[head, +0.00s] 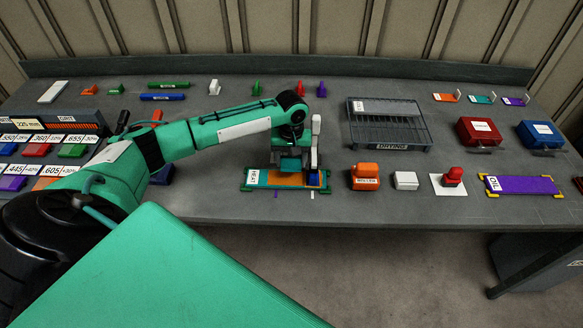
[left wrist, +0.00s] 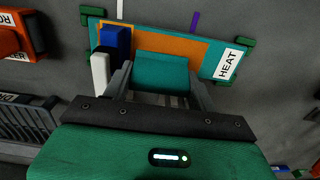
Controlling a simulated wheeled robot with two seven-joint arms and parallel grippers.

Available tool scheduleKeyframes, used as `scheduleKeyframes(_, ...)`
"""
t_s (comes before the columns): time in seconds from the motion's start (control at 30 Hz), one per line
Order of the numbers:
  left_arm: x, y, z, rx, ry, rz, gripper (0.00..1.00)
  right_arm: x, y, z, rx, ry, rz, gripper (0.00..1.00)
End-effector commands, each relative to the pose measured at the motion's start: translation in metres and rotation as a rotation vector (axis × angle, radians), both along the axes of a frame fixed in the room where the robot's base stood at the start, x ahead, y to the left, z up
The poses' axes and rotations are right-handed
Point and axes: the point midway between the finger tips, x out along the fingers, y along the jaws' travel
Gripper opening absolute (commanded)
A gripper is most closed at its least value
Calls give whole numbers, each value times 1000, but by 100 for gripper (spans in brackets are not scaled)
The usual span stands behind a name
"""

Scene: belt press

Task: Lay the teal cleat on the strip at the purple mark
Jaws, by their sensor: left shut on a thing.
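My left gripper (head: 290,160) is shut on the teal cleat, a short block that shows between its fingers in the left wrist view (left wrist: 162,72). The orange strip (left wrist: 196,50) lies on a teal plate labelled HEAT (head: 254,179). The cleat is over the strip in the left wrist view; I cannot tell whether it touches. The purple mark (left wrist: 196,20) is on the table beside the plate's edge and also shows in the head view (head: 276,194). The cleat appears slightly off it, toward the white mark (left wrist: 119,8). My right gripper is not in view.
A blue block (left wrist: 116,40) with a white post (left wrist: 100,72) stands at the strip's other end, close beside the gripper. An orange block (head: 365,176), a white block (head: 405,180) and a drying rack (head: 388,130) stand to the right.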

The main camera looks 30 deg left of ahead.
Motion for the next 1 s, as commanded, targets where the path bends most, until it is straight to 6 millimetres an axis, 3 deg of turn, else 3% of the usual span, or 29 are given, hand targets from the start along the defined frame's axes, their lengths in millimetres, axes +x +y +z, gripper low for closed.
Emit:
scheduleKeyframes(0.43,0,0,-50,0,0,1,35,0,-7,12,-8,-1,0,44)
scheduleKeyframes(0.83,0,0,-57,-1,-1,0,35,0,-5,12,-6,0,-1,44)
scheduleKeyframes(0.87,0,0,-57,-1,-1,0,60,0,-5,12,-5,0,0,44)
scheduleKeyframes(0.9,0,0,-57,-1,-1,0,67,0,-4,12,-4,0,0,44)
scheduleKeyframes(1.0,0,0,-57,-1,-1,0,67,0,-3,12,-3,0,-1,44)
